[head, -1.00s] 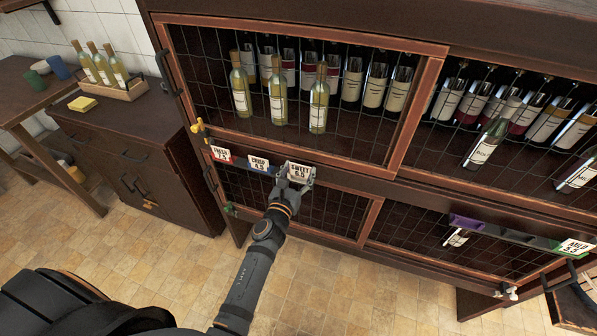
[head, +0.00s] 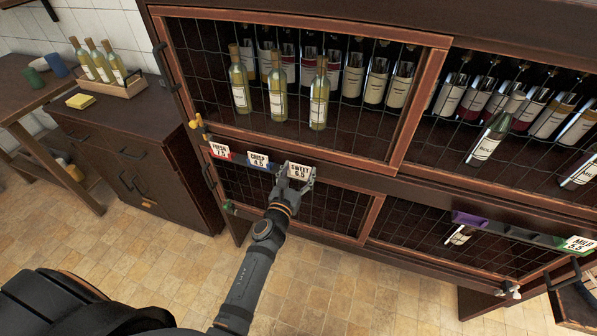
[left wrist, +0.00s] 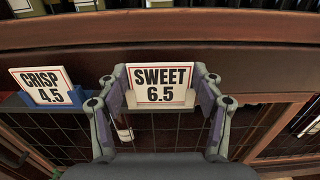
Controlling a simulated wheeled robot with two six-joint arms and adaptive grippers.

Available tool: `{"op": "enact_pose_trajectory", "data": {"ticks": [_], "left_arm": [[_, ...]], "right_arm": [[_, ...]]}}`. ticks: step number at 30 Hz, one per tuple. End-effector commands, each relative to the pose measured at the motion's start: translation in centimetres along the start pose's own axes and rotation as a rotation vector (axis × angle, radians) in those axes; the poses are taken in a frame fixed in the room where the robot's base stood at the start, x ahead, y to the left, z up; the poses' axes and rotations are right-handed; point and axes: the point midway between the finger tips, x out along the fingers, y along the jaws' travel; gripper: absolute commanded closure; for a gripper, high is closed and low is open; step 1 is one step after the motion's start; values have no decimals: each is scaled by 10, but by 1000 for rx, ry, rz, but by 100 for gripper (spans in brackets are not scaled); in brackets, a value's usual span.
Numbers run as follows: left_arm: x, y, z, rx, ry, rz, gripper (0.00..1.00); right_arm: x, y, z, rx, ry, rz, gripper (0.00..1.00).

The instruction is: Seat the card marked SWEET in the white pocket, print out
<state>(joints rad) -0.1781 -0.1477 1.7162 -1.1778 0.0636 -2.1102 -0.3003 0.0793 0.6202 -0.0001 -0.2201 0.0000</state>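The SWEET 6.5 card (head: 300,172) stands on the rail under the upper cage, print facing out and upright. In the left wrist view the SWEET card (left wrist: 160,85) sits in the white pocket (left wrist: 160,103), whose pale lip shows along its lower edge. My left gripper (head: 295,178) is in front of it; in the wrist view its fingers (left wrist: 161,80) flank the card's two sides, with narrow gaps, so it looks open around the card. My right gripper is not in view.
The CRISP card (head: 259,160) in a blue pocket (left wrist: 55,101) stands close on the left, and the FRESH card (head: 220,152) beyond it. A purple pocket (head: 468,219) and the MILD card (head: 577,244) are farther right. Bottles stand behind the wire mesh above.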

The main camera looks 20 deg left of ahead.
Motion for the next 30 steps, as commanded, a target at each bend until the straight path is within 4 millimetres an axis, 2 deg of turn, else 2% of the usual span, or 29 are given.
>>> {"op": "enact_pose_trajectory", "data": {"ticks": [1, 4, 15, 17, 24, 30], "left_arm": [[0, 0, 0, 0, 0, 0, 23], [0, 0, 0, 0, 0, 0, 10], [-3, 0, 0, 0, 1, 0, 9], [-10, 0, -2, -1, 3, 0, 9], [-56, 0, -1, -2, 4, 1, 9], [-74, 0, 0, -1, 1, 0, 9]], "right_arm": [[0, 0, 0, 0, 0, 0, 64], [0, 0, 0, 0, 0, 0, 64], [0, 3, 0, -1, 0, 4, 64], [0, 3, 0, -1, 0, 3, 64], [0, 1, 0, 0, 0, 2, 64], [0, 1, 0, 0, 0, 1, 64]]}}
